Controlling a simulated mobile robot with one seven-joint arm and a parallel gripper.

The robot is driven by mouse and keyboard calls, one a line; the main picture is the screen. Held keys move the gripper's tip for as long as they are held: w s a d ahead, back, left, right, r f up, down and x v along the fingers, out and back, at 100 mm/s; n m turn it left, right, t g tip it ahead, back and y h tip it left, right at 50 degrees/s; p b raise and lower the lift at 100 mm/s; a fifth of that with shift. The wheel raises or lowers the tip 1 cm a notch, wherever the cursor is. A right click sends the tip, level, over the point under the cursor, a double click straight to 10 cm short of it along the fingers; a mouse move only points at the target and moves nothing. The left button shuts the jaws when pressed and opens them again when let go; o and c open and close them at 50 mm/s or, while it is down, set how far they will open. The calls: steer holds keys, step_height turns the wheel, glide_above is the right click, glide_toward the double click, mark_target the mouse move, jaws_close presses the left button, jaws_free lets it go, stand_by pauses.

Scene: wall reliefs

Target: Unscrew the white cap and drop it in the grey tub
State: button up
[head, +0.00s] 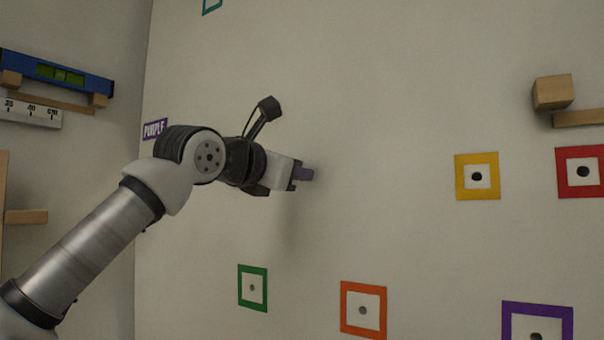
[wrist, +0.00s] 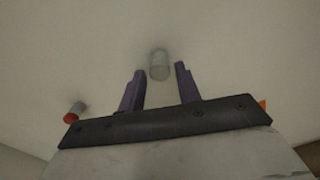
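My gripper (head: 307,174) is near the pale wall in the head view, fingers pointing right. In the wrist view my gripper (wrist: 160,70) shows two purple fingers standing apart, with nothing clamped between them. A pale whitish cylinder (wrist: 159,64), which looks like the white cap, sticks out of the wall between and just beyond the fingertips. It is dim, and I cannot tell whether the fingers reach alongside it. In the head view the cap is not visible. The grey tub is in neither view.
A grey stub with a red end (wrist: 74,112) juts from the wall at left in the wrist view. Yellow (head: 477,177), red (head: 581,172), green (head: 252,288), orange (head: 363,310) and purple (head: 537,320) frames mark the wall. A wooden block (head: 552,92) protrudes upper right.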

steer(key=shift+r, duration=0.1)
steer(key=shift+m+p, duration=4.5)
steer(key=shift+m, duration=5.8)
